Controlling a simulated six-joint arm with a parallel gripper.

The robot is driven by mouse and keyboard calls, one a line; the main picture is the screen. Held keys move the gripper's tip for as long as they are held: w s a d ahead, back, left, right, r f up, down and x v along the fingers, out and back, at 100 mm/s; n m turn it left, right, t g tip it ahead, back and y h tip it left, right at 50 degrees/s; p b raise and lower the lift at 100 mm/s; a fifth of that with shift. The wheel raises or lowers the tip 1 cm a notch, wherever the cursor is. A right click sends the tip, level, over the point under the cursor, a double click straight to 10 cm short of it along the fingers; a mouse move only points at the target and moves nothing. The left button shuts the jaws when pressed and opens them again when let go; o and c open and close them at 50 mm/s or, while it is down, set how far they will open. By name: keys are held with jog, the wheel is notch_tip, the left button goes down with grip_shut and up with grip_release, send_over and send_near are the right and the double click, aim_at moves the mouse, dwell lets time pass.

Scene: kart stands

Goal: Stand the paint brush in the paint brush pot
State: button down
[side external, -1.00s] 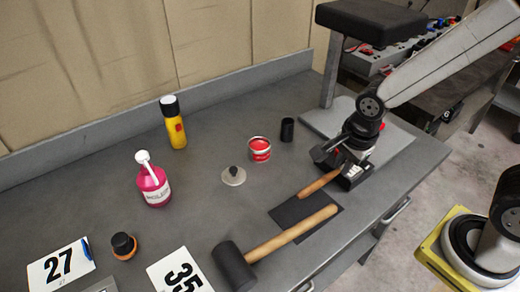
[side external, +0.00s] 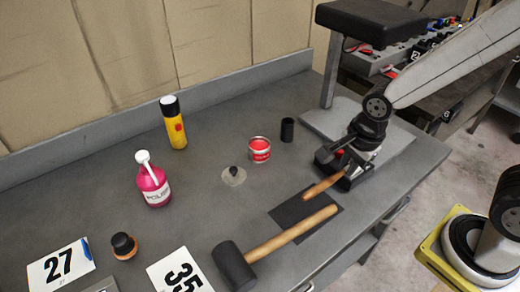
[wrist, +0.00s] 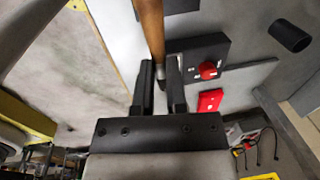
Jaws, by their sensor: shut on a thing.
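My gripper (side external: 346,162) is shut on the paint brush (side external: 322,187) near the bench's right end. The brush's wooden handle sticks out toward the lower left, tilted; its bristles cannot be made out. In the wrist view, the handle (wrist: 151,28) runs up from between the fingers (wrist: 160,75). The paint brush pot, a small black open cylinder (side external: 287,130), stands upright to the left of and behind my gripper, apart from it. It also shows in the wrist view (wrist: 288,36) at the top right.
A red paint tin (side external: 259,149) stands left of the pot, with a grey disc (side external: 233,178) beside it. A mallet (side external: 285,240) lies partly over a black mat (side external: 288,212) in front. A dark box with a red knob (wrist: 207,70) is close beside my gripper.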

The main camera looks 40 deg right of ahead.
jog(key=shift+w, duration=0.1)
jog(key=w+d+r+n+t+h, duration=0.1)
jog(key=w+d+r+h, duration=0.15)
jog(key=w+h, duration=0.45)
jog(key=w+d+r+n+h, duration=0.15)
jog(key=w+d+h, duration=0.25)
jog(key=w, duration=0.6)
jog(key=w+r+h, duration=0.6)
jog(key=w+r, duration=0.2)
jog(key=w, duration=0.2)
jog(key=shift+a+m+h, duration=0.35)
jog(key=shift+a+h, duration=0.05)
jog(key=shift+w+f, duration=0.1)
jog(key=shift+f, duration=0.15)
notch_tip(320, 180, down, 11)
jog(key=shift+f, duration=0.15)
dwell(1.1)
